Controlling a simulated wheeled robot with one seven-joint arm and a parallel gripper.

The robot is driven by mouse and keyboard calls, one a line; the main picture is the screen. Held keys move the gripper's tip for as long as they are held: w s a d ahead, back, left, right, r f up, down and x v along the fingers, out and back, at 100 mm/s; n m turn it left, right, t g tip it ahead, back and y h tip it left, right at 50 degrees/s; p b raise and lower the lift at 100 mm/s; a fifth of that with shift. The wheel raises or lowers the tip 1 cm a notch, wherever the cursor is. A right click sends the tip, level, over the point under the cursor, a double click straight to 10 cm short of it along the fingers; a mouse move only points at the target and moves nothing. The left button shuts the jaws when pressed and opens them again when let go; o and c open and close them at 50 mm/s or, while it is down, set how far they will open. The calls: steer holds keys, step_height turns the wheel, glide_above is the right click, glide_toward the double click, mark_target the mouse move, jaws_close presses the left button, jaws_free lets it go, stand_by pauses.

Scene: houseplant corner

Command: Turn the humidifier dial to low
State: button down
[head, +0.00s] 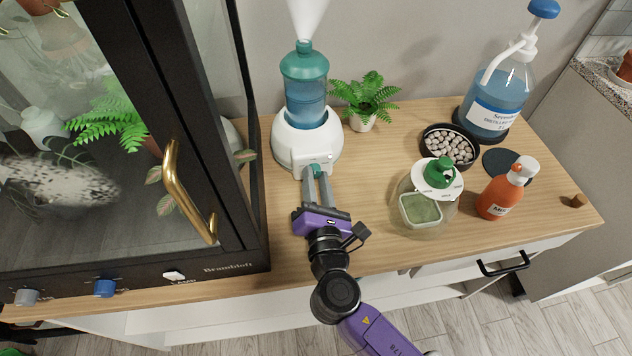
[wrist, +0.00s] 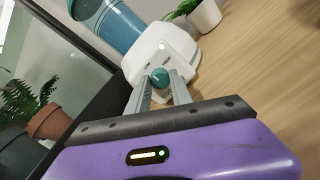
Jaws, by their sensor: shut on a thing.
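The humidifier (head: 306,143) stands on the wooden cabinet top, with a white base and a blue tank under a teal cap. White mist rises from its top. Its white base (wrist: 158,47) also shows in the wrist view. My gripper (head: 316,176) reaches the front of the base and is shut on the dial, one finger on each side. The dial's pointer and exact setting are hidden or too small to tell.
A black glass cabinet (head: 225,258) with a brass handle (head: 186,193) stands close on the left. A small fern (head: 364,100) is right of the humidifier. A glass jar (head: 425,208), a pebble bowl (head: 449,146), an orange bottle (head: 500,194) and a large blue bottle (head: 497,92) stand farther right.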

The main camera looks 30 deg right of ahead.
stand_by(0.3)
steer(key=c, duration=1.1)
jaws_free()
steer(key=shift+c, duration=0.2)
steer(key=v, duration=0.8)
steer(key=shift+b, duration=0.3)
steer(key=shift+d, duration=0.1)
